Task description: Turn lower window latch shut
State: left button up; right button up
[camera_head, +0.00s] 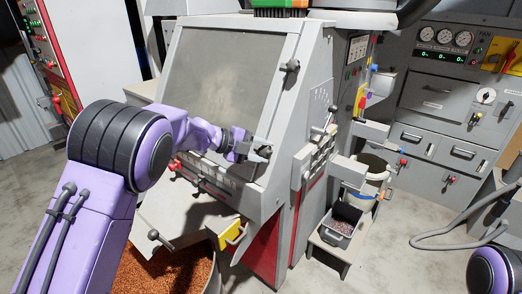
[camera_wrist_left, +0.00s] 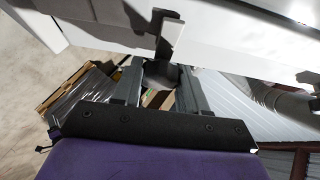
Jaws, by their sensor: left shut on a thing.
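The lower window latch (camera_head: 264,151) is a small dark knob at the lower right corner of the machine's tinted window (camera_head: 222,75). My left gripper (camera_head: 248,150) reaches it from the left and is shut on it, hiding part of it. In the left wrist view the two fingers of my left gripper (camera_wrist_left: 160,88) stand on either side of the dark latch knob (camera_wrist_left: 160,72), below a grey bracket. The latch's exact angle is hard to tell. My right gripper is outside the picture.
An upper latch (camera_head: 290,67) sits on the window frame's right edge. Red-handled controls (camera_head: 188,172) line the panel below. A yellow-fronted drawer (camera_head: 231,233) and a tub of copper granules (camera_head: 165,275) are lower down. A grey bin (camera_head: 341,222) stands to the right.

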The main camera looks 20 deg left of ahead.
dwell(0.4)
pick_arm(q)
jog(key=o, duration=1.1)
jog(key=shift+c, duration=0.2)
jog(key=b+v, duration=0.2)
jog(key=v, duration=0.8)
jog(key=shift+a+r+b, duration=0.15)
jog(key=shift+r+b, duration=0.1)
jog(key=shift+b, duration=0.15)
jog(key=shift+s, duration=0.1)
